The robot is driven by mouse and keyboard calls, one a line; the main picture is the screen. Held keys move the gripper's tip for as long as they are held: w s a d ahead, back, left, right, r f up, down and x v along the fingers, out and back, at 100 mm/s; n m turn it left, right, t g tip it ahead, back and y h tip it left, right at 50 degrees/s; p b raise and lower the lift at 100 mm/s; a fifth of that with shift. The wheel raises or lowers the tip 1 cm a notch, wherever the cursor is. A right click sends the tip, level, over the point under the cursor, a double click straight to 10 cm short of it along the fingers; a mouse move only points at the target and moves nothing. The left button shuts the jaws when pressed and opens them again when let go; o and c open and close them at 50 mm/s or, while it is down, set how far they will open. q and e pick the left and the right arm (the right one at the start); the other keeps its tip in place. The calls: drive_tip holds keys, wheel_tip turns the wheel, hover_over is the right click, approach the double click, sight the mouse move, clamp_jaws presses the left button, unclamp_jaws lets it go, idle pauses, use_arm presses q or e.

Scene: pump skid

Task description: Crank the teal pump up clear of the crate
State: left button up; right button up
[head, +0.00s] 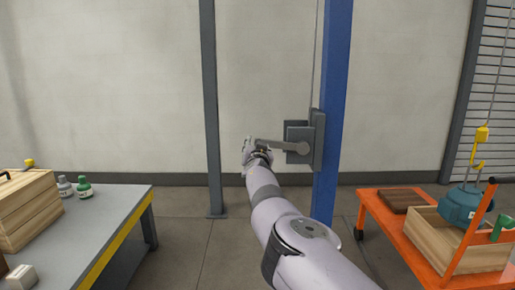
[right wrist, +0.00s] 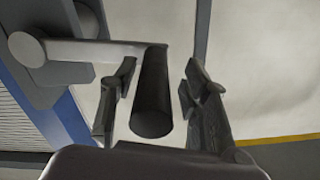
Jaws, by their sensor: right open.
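The teal pump (head: 460,206) sits in a wooden crate (head: 432,238), its upper part showing above the rim. A yellow hook (head: 479,150) hangs on a cable just over the pump; I cannot tell whether it is engaged. The grey winch (head: 300,140) is on a blue post, its crank arm (head: 283,146) pointing left. My right gripper (head: 256,152) is at the crank's outer end. In the right wrist view, the black crank grip (right wrist: 152,95) lies between the open fingers, with gaps visible on both sides. My left gripper is out of view.
The crate stands on an orange cart (head: 385,228) beside a brown block (head: 402,200). On the left, a grey table (head: 95,215) holds a wooden box (head: 28,210) and small bottles (head: 84,188). A grey post (head: 211,110) stands left of the crank. Open floor lies between table and cart.

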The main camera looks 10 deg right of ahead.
drive_tip(key=shift+d+f, duration=0.15)
drive_tip(key=shift+d, duration=0.05)
drive_tip(key=shift+r, duration=5)
